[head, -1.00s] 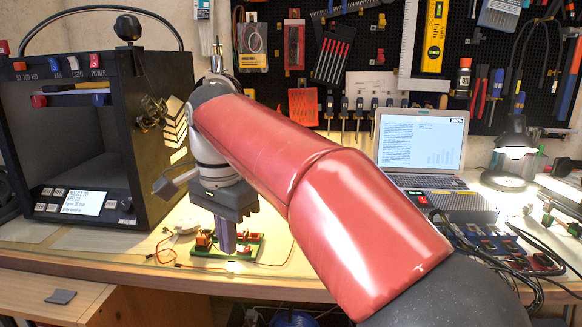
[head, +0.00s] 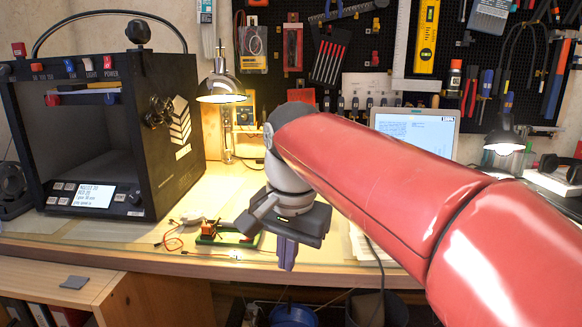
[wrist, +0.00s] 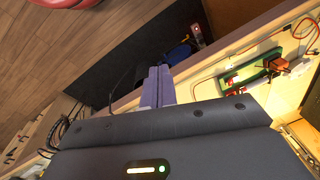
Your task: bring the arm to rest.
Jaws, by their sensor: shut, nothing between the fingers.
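My gripper (head: 287,254) hangs down just in front of the workbench's front edge in the head view, to the right of the green circuit board. Its fingers are together with nothing between them. In the wrist view the closed fingers (wrist: 157,88) point past the bench edge, with the floor beyond. My red arm reaches in from the lower right and hides part of the bench and the laptop.
The green circuit board (head: 228,236) with red wires lies on the bench (head: 130,250). A black printer-like machine (head: 100,130) stands at left. A lit lamp (head: 220,90), a laptop (head: 420,128) and a pegboard of tools are behind. A blue bin (head: 292,315) is below.

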